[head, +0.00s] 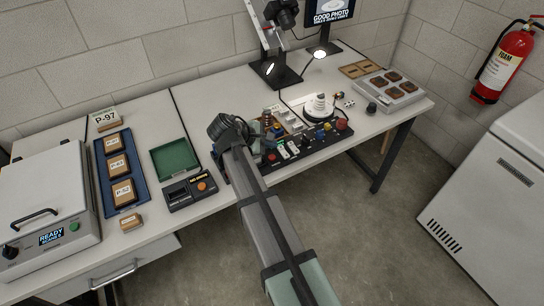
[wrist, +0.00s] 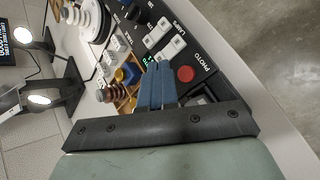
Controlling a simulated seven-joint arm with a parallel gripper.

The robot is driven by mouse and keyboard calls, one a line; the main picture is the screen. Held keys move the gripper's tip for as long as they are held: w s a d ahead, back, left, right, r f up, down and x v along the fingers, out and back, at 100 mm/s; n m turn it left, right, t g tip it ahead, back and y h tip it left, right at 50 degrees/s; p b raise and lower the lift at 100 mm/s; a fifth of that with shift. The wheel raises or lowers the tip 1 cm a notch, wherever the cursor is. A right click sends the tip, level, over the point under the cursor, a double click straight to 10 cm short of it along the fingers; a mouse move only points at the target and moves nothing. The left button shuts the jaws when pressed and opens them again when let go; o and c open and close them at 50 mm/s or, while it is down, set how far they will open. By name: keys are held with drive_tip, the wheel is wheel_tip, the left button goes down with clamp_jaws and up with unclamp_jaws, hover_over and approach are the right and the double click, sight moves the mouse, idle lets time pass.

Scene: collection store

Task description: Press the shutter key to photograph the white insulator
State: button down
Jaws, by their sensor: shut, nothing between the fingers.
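The white insulator (head: 319,106), a ribbed stack, stands upright on a dark round base at the back of the black control panel. It also shows at the top left of the wrist view (wrist: 91,20). A round red key (wrist: 185,74) is beside the PHOTO label in the wrist view; a red key (head: 271,157) shows at the panel's front in the head view. My gripper (wrist: 161,66) is shut and empty, its blue fingers over the panel, just beside the red key. Contact cannot be told. In the head view my arm hides part of the panel.
White lamp keys (wrist: 166,40) and small parts lie close around the fingers. A monitor (head: 328,20) at the back reads GOOD PHOTO. A camera (head: 282,14) on a stand and lit lamps stand behind the panel.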

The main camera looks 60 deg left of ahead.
drive_tip(key=shift+r, duration=1.05)
